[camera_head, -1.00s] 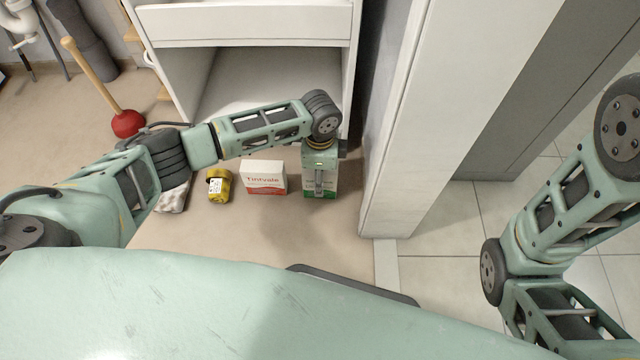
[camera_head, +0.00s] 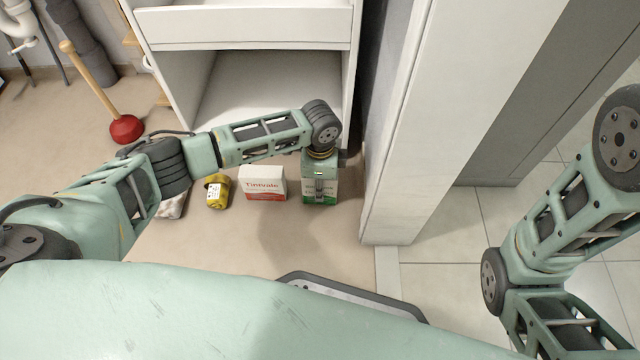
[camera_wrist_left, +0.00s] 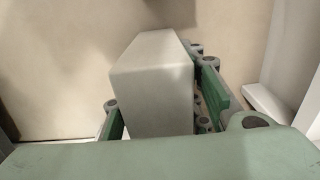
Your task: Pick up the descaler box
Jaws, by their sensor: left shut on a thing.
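A white and green box (camera_head: 328,194) stands upright on the floor in front of the open cabinet, its label mostly hidden by my gripper. This is likely the descaler box. My left gripper (camera_head: 320,182) reaches down over it from above and is shut on it. In the left wrist view a plain pale box (camera_wrist_left: 155,85) sits between the green fingers, touching or very close to both. I cannot tell whether its base is clear of the floor. My right gripper is out of view; only the right arm shows.
A red and white Tintvale box (camera_head: 263,183) stands just left of the held box, with a yellow container (camera_head: 217,191) beyond it. A red plunger (camera_head: 126,129) is farther left. A white cabinet panel (camera_head: 400,150) rises close on the right.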

